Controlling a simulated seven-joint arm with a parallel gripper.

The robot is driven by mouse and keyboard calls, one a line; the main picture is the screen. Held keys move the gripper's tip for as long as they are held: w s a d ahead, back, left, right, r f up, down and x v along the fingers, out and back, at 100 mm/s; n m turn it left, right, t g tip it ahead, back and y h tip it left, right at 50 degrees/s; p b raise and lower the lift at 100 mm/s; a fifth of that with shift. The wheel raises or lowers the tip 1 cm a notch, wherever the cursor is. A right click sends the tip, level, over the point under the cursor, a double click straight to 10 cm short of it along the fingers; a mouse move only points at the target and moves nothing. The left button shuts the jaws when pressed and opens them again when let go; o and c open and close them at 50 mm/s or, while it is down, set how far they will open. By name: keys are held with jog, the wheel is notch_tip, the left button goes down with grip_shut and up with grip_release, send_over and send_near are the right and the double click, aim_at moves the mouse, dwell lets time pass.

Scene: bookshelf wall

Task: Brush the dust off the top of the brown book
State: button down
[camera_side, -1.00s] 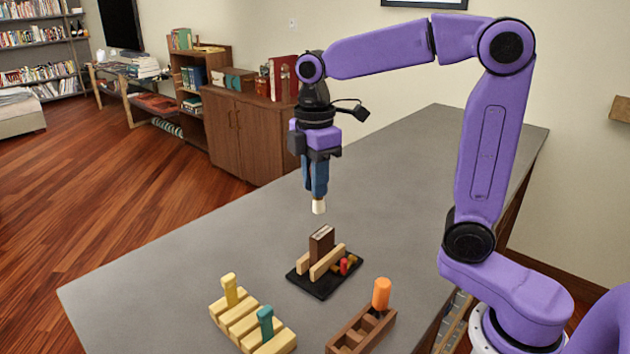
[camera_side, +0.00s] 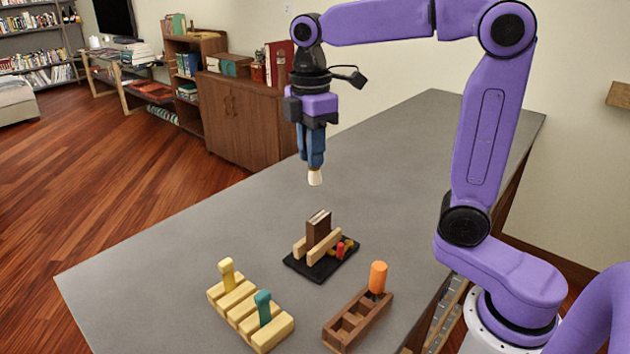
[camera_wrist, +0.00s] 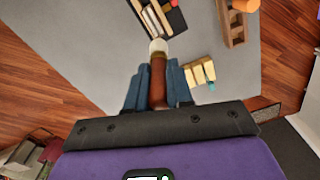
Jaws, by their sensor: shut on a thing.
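The brown book (camera_side: 318,227) stands upright between wooden blocks on a black base (camera_side: 305,274), spine and pale page edges showing. In the wrist view the black base (camera_wrist: 178,20) is partly cut off by the top edge. Dust on the book's top is too small to make out. My gripper (camera_side: 314,162) points down, well above the book, its blue fingers shut on a brush. The brush has a brown handle (camera_wrist: 158,82) and a cream tip (camera_side: 315,177), which hangs clear of the book. In the wrist view my gripper (camera_wrist: 158,88) is around the handle.
A yellow slotted rack (camera_side: 250,312) with yellow and teal pegs stands at front left. A brown compartment tray (camera_side: 345,328) with an orange peg (camera_side: 378,277) stands at front right. Small red and brown pieces (camera_side: 342,248) lie beside the book. The grey tabletop (camera_side: 420,140) behind is clear.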

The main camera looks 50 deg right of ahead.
jog(key=shift+w+d+f+g+h, duration=0.25)
jog(key=shift+d+f+g, duration=0.25)
jog(key=shift+f, duration=0.8)
jog(key=shift+w+d+f+g+h, duration=0.15)
jog(key=shift+w+d+f+g, duration=0.35)
jog(key=shift+f, duration=0.75)
jog(key=shift+w+d+f+g+h, duration=0.2)
jog(key=shift+d+f+g, duration=0.35)
jog(key=shift+f, duration=0.75)
jog(key=shift+f, duration=0.8)
jog(key=shift+a, duration=0.15)
